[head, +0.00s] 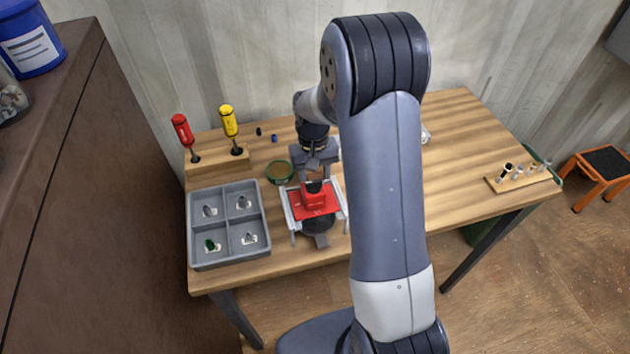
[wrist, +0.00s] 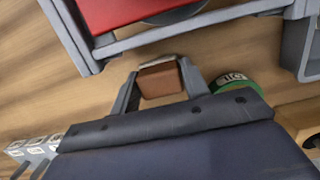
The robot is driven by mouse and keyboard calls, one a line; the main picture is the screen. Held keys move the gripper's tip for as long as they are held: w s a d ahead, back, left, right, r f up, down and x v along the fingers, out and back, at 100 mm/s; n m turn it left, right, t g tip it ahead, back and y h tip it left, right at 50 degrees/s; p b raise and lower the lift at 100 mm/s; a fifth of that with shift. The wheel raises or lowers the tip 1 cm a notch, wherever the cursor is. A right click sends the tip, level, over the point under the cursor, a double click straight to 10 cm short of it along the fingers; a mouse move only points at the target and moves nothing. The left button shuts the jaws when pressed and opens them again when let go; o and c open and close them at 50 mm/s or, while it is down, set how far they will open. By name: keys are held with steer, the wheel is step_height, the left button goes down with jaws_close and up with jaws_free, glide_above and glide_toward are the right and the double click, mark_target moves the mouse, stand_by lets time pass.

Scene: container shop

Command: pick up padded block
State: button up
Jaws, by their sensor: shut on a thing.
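I take this for the padded block. In the head view the block is mostly hidden by my gripper. A red piece (head: 315,201) sits on the fixture just below my gripper. Whether the block touches the bench cannot be told.
The fixture has a grey frame (head: 342,203) around a red plate. Red (head: 182,130) and yellow (head: 229,121) screwdrivers stand upright behind the tray. A wooden rack (head: 523,177) is far right.

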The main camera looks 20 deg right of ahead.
mark_target(315, 176)
steer(key=shift+c, duration=1.1)
step_height(315, 176, up, 10)
steer(key=shift+r+b, duration=0.1)
steer(key=shift+b, duration=0.6)
steer(key=o, duration=0.3)
steer(key=shift+c, duration=1)
